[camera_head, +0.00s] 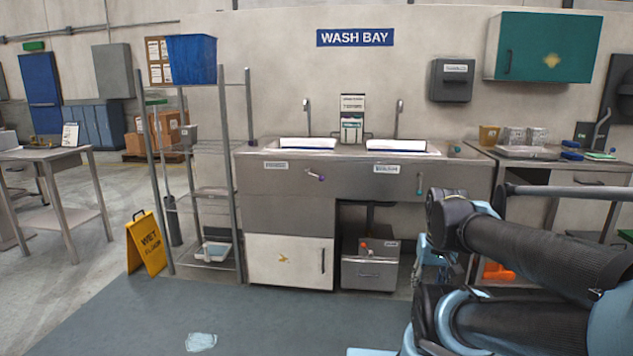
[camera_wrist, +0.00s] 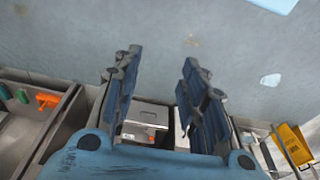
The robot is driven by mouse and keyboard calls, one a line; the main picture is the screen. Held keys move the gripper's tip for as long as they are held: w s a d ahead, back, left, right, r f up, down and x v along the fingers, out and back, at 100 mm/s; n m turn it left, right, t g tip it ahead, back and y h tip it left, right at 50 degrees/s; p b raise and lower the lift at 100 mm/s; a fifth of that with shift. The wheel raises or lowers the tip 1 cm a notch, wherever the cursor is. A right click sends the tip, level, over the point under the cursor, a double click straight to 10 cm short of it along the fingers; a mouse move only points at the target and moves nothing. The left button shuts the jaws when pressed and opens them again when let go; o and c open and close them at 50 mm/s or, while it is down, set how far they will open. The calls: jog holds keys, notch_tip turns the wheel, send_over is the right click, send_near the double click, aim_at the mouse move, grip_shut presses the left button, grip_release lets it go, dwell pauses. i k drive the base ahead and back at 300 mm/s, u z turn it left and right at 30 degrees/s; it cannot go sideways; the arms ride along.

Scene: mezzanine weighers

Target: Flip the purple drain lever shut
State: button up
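The purple drain lever (camera_head: 316,175) is a small handle with a purple tip on the front of the steel sink unit (camera_head: 260,180), below the left basin (camera_head: 307,143). A similar lever with a teal tip (camera_head: 419,184) sits below the right basin (camera_head: 398,146). My gripper (camera_wrist: 160,57) shows in the wrist view with its two blue fingers spread apart and nothing between them. It points over the floor and lower cabinets. The purple lever cannot be made out in the wrist view. In the head view my arm is at the right, well apart from the purple lever.
A white cabinet (camera_head: 290,262) and a grey box with a red knob (camera_head: 370,268) are under the sinks. A wire shelf rack (camera_head: 247,130) with a blue bin (camera_head: 192,60) and a yellow wet-floor sign (camera_head: 147,243) stand left. The floor mat (camera_head: 270,325) in front is mostly clear.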

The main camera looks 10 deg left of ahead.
aim_at(315, 176)
jog(key=u, duration=0.4)
jog(key=i, duration=1.3)
jog(key=z, duration=0.35)
